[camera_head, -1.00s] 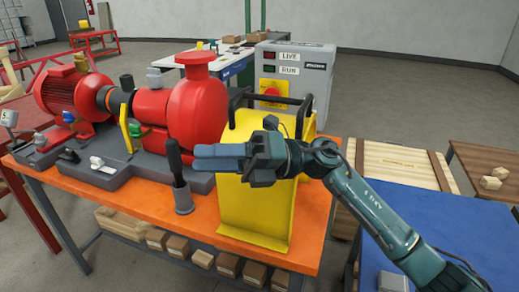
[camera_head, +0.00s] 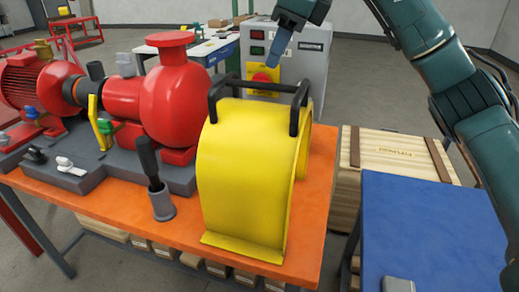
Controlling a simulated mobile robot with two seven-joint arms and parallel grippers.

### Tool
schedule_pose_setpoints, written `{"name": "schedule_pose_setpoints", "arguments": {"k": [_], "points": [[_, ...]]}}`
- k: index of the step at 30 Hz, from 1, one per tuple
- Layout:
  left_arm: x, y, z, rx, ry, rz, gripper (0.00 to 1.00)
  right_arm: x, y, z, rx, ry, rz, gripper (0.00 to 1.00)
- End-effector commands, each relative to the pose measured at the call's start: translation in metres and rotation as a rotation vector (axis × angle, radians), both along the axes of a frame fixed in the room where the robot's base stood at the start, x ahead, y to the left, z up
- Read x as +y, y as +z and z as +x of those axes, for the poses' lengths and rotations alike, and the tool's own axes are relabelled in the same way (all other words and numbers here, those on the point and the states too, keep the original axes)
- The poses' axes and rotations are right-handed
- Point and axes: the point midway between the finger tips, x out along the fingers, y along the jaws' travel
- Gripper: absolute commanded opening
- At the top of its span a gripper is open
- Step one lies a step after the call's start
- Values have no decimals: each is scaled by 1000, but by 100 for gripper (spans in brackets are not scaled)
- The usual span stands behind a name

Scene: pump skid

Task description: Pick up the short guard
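A yellow curved guard (camera_head: 240,175) stands on the orange bench top (camera_head: 318,190), right of the red pump. It has a rounded top, a flange at its foot and black handles (camera_head: 298,108) on top. It is the only guard I can make out; no label on it shows. My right gripper (camera_head: 275,50) is at the top of the view, above the guard's handles in the picture and apart from them. Its blue fingers point down and overlap in sight, so their opening is not visible. Nothing shows held in it. My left gripper is out of view.
A red pump (camera_head: 182,100) and motor stand left of the guard. A dark-handled tool sits in a grey cup (camera_head: 163,204) just left of it. Behind is a grey control box (camera_head: 312,70). A wooden crate (camera_head: 395,158) and a blue-topped surface (camera_head: 425,215) are at right.

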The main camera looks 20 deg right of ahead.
Motion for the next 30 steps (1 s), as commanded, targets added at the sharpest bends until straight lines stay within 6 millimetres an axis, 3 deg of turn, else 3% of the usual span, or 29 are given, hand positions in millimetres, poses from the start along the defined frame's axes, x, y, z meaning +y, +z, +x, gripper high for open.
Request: {"name": "schedule_pose_setpoints", "arguments": {"k": [3, 13, 21, 30], "points": [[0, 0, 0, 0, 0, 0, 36, 5, -21, 8, 3, 3, 0, 39], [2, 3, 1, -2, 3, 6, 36, 13, -46, 20, 1, 2, 3, 39], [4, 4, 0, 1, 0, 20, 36, 21, -79, 36, 2, 4, 3, 39], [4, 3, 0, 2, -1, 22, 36, 22, -84, 37, -1, 4, 2, 39]]}}
